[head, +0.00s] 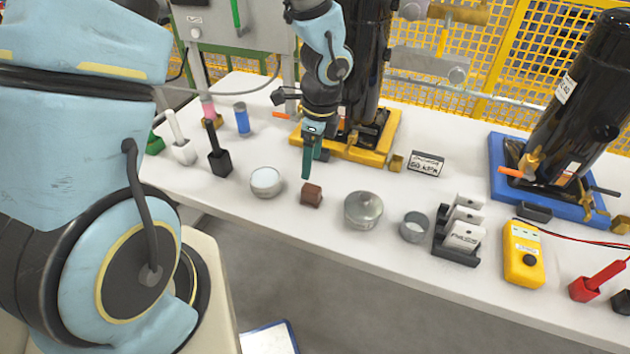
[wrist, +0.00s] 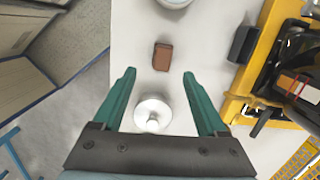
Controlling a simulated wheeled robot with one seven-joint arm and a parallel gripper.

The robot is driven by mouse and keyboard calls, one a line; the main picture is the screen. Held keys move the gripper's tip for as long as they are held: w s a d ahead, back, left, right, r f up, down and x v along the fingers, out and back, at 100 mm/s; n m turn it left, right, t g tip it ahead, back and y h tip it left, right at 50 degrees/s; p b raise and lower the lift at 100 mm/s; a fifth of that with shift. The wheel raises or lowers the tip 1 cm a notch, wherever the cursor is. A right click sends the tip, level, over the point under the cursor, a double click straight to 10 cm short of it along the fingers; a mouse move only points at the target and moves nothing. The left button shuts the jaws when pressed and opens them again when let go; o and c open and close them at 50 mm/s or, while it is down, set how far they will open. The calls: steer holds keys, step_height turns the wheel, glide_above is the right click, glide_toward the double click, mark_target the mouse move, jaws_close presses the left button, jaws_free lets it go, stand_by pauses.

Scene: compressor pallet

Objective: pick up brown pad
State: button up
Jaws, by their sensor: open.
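The brown pad (head: 311,195) is a small brown block on the white table, near its front edge. In the wrist view the brown pad (wrist: 163,56) lies beyond the fingertips, roughly in line with the gap between them. My gripper (head: 308,172) has green fingers and hangs above the table, just behind the pad in the head view. In the wrist view my gripper (wrist: 160,72) is open, with nothing between its fingers touching them. A round white-topped dish (wrist: 153,114) shows below, between the fingers.
A white-topped dish (head: 266,181) stands left of the pad and a lidded metal tin (head: 363,209) right of it. A yellow tray (head: 352,150) with a black compressor is behind. A yellow meter (head: 523,253) is farther right. The table's front edge is close to the pad.

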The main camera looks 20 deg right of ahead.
glide_above(311, 188)
steer(key=shift+m, duration=0.4)
steer(key=f, duration=0.5)
steer(key=shift+s+d+f, duration=0.2)
steer(key=shift+s+d, duration=0.2)
steer(key=shift+w+a+f+p, duration=0.15)
steer(key=shift+f+p, duration=0.05)
steer(key=shift+f, duration=0.75)
steer(key=shift+w+a+f+p, duration=0.1)
steer(key=shift+w+f+p, duration=0.1)
steer(key=shift+f, duration=0.75)
steer(key=shift+w+a+f+p, duration=0.1)
steer(key=shift+a+f+p, duration=0.1)
steer(key=shift+f, duration=0.75)
steer(key=shift+c, duration=0.3)
jaws_close()
